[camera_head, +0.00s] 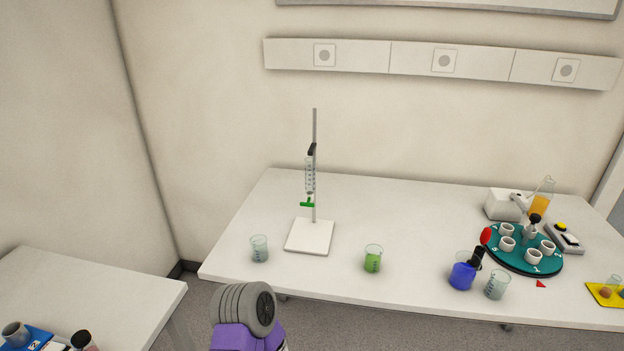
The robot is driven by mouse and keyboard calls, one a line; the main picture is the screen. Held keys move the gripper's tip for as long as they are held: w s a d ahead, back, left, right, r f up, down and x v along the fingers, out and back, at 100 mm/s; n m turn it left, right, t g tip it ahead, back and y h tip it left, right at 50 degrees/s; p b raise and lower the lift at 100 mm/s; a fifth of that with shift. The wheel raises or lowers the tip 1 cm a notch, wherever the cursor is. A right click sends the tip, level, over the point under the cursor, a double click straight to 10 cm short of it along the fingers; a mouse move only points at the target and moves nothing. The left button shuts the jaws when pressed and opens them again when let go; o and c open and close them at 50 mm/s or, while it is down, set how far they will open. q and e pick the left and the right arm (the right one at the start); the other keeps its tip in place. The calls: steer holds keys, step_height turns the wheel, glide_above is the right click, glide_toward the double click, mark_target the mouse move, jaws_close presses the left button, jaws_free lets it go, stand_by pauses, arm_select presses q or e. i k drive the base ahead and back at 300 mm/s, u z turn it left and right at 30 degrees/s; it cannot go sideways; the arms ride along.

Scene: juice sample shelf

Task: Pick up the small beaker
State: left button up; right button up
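Several glass beakers stand upright on the white table. A clear beaker (260,248) is near the left front edge. A beaker with green liquid (373,258) is near the middle front. Another clear beaker (496,285) stands to the right, beside a flask of blue liquid (463,272). A further small glass vessel (614,284) is at the right edge, on or by a yellow mat, partly cut off. I cannot tell for certain which is the small beaker. Neither gripper's fingers show; only a purple and grey arm part is visible at the bottom, in front of the table.
A burette stand (314,190) has a white base at the table's left. At the right are a teal numbered turntable (520,265) with white cups, an orange flask (539,203) and a grey device (565,238). A second table (90,285) is lower left. Mid-table is clear.

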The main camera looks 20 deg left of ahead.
mark_target(373, 252)
steer(key=z, duration=1.65)
steer(key=i, duration=0.85)
steer(key=u, duration=3.1)
